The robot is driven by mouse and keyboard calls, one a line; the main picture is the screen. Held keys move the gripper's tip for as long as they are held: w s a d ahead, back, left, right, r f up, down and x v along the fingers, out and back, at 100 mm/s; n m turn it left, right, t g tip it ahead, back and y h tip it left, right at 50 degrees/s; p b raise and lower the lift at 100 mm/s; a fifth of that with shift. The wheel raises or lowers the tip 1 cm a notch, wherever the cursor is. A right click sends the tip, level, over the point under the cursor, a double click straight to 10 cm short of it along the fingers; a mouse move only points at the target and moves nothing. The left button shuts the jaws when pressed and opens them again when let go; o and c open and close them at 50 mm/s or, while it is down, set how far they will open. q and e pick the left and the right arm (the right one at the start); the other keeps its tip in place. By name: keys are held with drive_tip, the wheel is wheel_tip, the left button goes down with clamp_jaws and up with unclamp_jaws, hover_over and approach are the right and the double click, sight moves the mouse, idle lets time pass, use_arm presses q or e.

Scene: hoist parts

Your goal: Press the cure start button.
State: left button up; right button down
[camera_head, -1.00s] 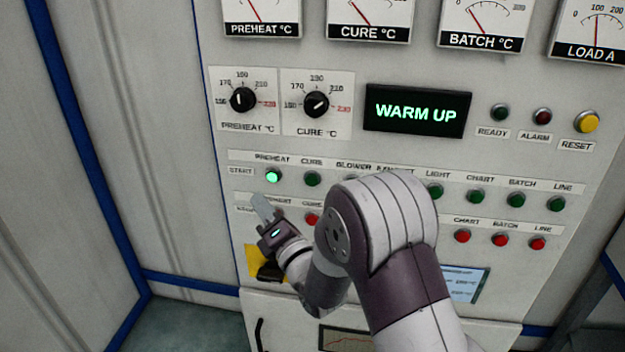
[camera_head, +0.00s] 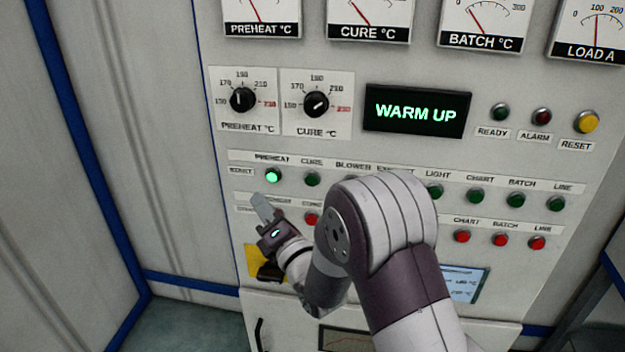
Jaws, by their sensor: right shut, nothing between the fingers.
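The cure start button (camera_head: 312,179) is a dark green, unlit button in the upper button row, under the label CURE. To its left the preheat start button (camera_head: 273,176) glows bright green. My right gripper (camera_head: 262,206) is shut and empty. Its fingertips are in front of the panel, below the preheat start button and to the lower left of the cure start button, apart from the latter in the picture. It covers part of the lower row near the preheat stop position. The red cure stop button (camera_head: 311,219) shows beside my wrist. My left gripper is out of view.
My right arm hides the middle of both button rows. Above are the display (camera_head: 417,110) reading WARM UP, the preheat knob (camera_head: 242,100), the cure knob (camera_head: 316,104) and several gauges. A yellow part (camera_head: 256,262) sits below my gripper.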

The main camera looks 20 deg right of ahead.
sight(312, 179)
drive_tip(key=shift+d, duration=0.1)
idle(0.8)
drive_tip(key=s+d+p, duration=0.3)
drive_tip(key=s+d, duration=0.2)
drive_tip(key=s, duration=0.3)
drive_tip(key=shift+w+d+b, duration=0.25)
drive_tip(key=shift+w+d, duration=0.55)
drive_tip(key=shift+w, duration=0.45)
drive_tip(key=shift+w+d+b, duration=0.3)
drive_tip(key=shift+w+d, duration=0.45)
drive_tip(key=shift+w, duration=0.45)
drive_tip(key=shift+w+d+b, duration=0.25)
drive_tip(key=shift+w+d, duration=0.55)
drive_tip(key=shift+w, duration=0.45)
